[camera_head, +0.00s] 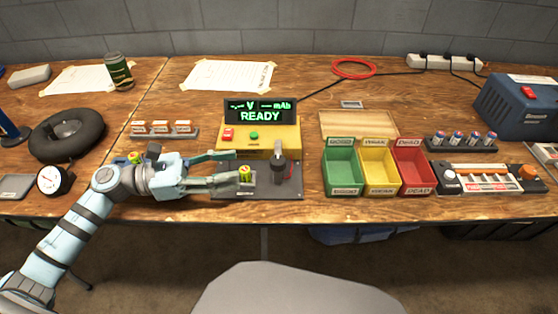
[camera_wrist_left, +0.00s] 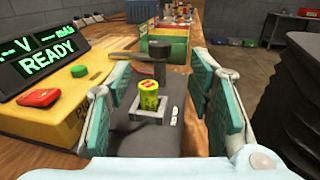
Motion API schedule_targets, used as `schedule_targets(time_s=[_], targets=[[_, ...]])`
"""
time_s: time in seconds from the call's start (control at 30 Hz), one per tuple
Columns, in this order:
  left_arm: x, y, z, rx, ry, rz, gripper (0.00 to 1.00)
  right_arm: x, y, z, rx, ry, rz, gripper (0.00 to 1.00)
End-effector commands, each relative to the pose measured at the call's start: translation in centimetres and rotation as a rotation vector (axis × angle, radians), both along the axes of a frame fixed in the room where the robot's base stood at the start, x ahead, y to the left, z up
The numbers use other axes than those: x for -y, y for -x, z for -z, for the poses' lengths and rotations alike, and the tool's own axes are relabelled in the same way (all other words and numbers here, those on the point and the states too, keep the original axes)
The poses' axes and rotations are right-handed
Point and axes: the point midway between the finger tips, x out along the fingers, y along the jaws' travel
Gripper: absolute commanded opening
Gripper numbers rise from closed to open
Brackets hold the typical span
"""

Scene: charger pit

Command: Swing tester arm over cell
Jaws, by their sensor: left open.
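The tester (camera_head: 262,135) is a yellow box whose dark screen reads READY, with a red and a green button. On its dark base plate a yellow-green cell (camera_head: 246,174) stands upright in a square holder, also seen in the left wrist view (camera_wrist_left: 148,98). The tester arm (camera_head: 279,162), a dark post with a bar on top, stands right of the cell; in the left wrist view (camera_wrist_left: 157,62) it rises beyond the cell, and its bar is not over the cell. My left gripper (camera_head: 237,167) is open and points right, its fingers apart at the cell, holding nothing. My right gripper is out of view.
Green (camera_head: 343,167), yellow (camera_head: 379,167) and red (camera_head: 414,167) bins stand to the right. A rack (camera_head: 165,130) stands behind my left arm, with another cell (camera_head: 135,157) near my wrist. A dial gauge (camera_head: 52,180) is at left. A black cable runs behind the tester.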

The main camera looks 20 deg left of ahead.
Motion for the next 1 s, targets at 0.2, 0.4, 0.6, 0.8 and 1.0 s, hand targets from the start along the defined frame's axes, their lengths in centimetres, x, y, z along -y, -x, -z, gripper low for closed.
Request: schedule_targets(time_s=[0.2,0.4,0.6,0.8,1.0], targets=[[5.7,-2.8,-0.3,0.004,0.010,0.000,0.48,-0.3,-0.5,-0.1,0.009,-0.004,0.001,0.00],[9.0,-4.3,-0.2,0.001,0.005,0.001,0.48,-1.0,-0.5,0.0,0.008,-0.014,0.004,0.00],[10.0,-4.8,-0.1,-0.001,0.003,0.002,0.48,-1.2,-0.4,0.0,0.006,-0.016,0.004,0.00],[10.0,-4.8,-0.1,-0.001,0.002,0.002,0.45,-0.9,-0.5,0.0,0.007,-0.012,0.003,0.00],[9.9,-4.8,-0.1,-0.001,0.002,0.002,0.13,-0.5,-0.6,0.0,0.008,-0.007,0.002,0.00]])
